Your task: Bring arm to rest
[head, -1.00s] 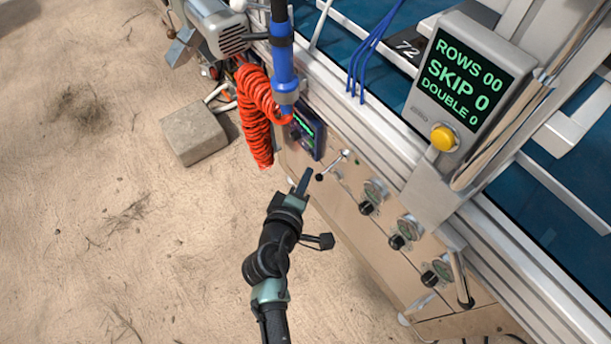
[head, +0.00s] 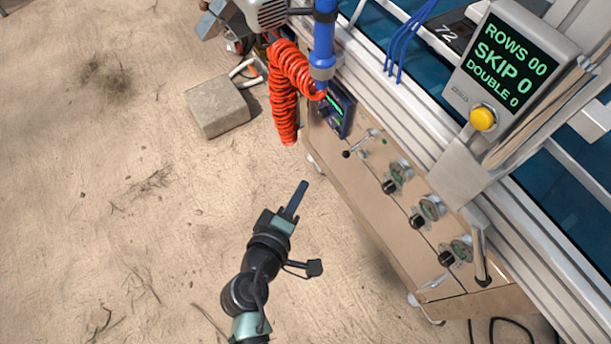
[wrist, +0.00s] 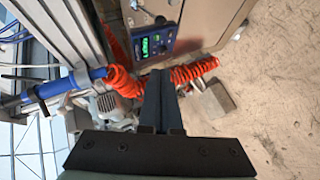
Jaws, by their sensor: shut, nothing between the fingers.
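My gripper (head: 297,198) is shut and empty. In the head view it is over bare sandy ground, to the left of the seeder's tan front panel (head: 375,185) and apart from it. In the wrist view its two dark fingers (wrist: 161,100) lie together and point toward the red coiled hose (wrist: 195,70). My arm comes up from the bottom of the head view.
The red coiled hose (head: 284,95) hangs from a blue pipe (head: 323,45) by a small display box (head: 338,108). The panel carries a lever (head: 360,143) and several gauges with knobs. A counter screen (head: 508,65) has a yellow button (head: 482,118). A stone block (head: 218,108) lies on open ground.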

